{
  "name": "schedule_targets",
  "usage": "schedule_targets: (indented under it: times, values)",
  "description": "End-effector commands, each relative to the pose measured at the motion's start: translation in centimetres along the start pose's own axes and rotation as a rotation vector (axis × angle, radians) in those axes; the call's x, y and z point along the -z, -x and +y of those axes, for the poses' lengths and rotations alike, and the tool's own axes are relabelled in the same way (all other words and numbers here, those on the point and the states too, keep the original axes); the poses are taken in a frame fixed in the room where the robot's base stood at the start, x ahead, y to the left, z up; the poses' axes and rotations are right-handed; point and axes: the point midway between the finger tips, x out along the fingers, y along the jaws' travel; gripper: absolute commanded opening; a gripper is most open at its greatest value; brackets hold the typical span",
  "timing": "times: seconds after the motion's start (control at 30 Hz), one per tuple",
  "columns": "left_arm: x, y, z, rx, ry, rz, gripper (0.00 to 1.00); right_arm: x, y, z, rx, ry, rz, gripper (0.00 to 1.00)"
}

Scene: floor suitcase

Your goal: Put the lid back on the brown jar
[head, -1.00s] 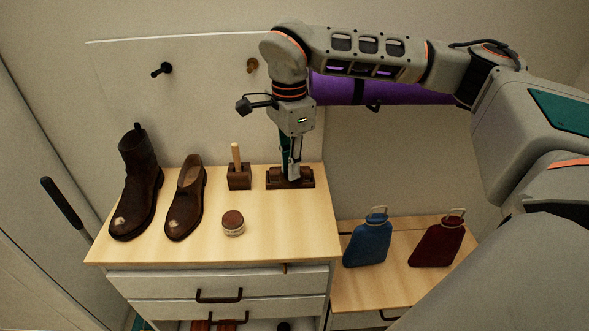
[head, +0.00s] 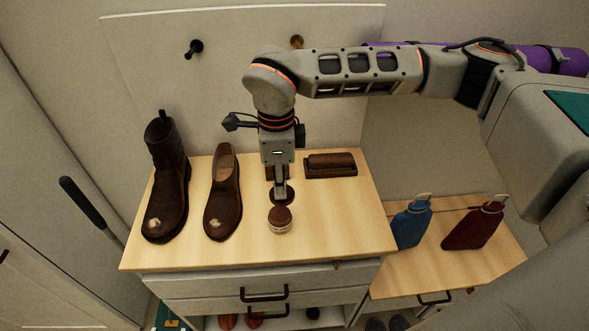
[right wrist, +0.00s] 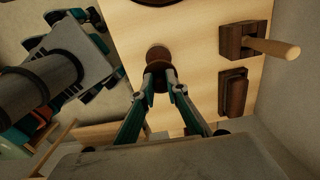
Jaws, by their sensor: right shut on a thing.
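The jar (head: 280,222) stands upright on the wooden top, with a pale band and a brown upper face. My right gripper (head: 281,190) points down and is shut on a dark brown round lid (head: 290,196). The lid shows just behind or above the jar, apart from its upper face; the exact height gap is hard to tell. My left gripper is not in view.
A dark boot (head: 167,185) and a brown shoe (head: 223,195) stand left of the jar. A dark brush (head: 330,162) lies behind right. A wooden block with a handle (right wrist: 240,42) stands behind my gripper. The dresser top right of the jar is clear.

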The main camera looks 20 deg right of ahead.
Motion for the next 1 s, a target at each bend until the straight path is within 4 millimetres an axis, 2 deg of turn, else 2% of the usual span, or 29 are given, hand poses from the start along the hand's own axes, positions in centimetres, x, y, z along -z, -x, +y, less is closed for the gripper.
schedule_targets:
  times: [0.17,0.47,1.0]
  values:
    - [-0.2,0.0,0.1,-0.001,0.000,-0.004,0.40,-0.7,-0.4,0.6,-0.002,-0.013,-0.002,0.00]
    - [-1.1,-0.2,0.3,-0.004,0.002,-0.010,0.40,-0.8,-1.5,0.6,-0.002,-0.015,-0.002,0.00]
    - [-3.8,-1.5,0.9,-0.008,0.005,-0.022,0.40,-0.8,-6.1,0.6,-0.002,-0.014,-0.002,0.00]
